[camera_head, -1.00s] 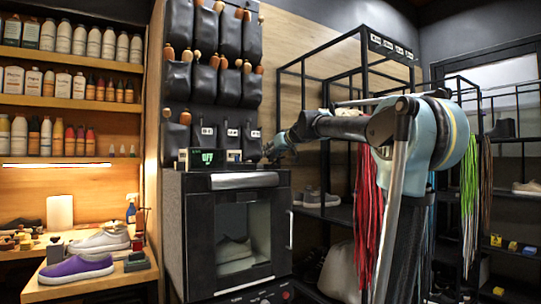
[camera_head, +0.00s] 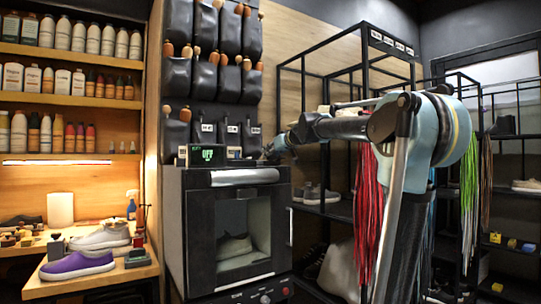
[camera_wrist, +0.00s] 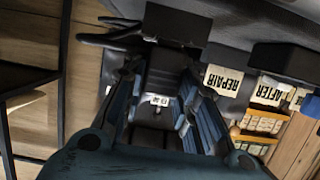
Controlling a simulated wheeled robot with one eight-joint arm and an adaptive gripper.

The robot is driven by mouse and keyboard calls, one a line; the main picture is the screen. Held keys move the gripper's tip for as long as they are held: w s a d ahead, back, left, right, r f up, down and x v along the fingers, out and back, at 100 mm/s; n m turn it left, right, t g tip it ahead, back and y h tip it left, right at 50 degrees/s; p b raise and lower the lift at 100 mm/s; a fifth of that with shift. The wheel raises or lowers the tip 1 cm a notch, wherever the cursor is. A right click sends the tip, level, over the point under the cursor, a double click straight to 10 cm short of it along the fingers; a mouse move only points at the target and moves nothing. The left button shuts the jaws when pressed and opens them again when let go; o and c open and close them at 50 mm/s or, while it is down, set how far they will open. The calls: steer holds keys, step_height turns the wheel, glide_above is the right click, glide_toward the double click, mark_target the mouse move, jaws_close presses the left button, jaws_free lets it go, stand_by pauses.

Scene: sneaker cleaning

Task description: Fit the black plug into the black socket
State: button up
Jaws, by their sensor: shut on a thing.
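My gripper (camera_wrist: 162,75) shows in the wrist view with its two blue-grey fingers closed in around a dark block between their tips. This block appears to be the black plug (camera_wrist: 165,72), and a black cable (camera_wrist: 108,38) loops off to its left. In the head view my gripper (camera_head: 268,150) is small and dark, at the back right edge of the top of the black cabinet. The plug cannot be made out there. I cannot pick out the black socket for certain in either view; dark surfaces around the fingers blend together.
The black cabinet (camera_head: 182,220) with a glass door holds a shoe. A display reading OFF (camera_head: 208,155) sits on its top. Black pouches with brushes (camera_head: 204,84) hang above. A metal rack (camera_head: 326,100) stands right. Upside-down REPAIR (camera_wrist: 222,78) and AFTER signs fill the wrist view's right.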

steer(key=shift+f, duration=0.2)
steer(key=o, duration=1.1)
steer(key=v, duration=1.2)
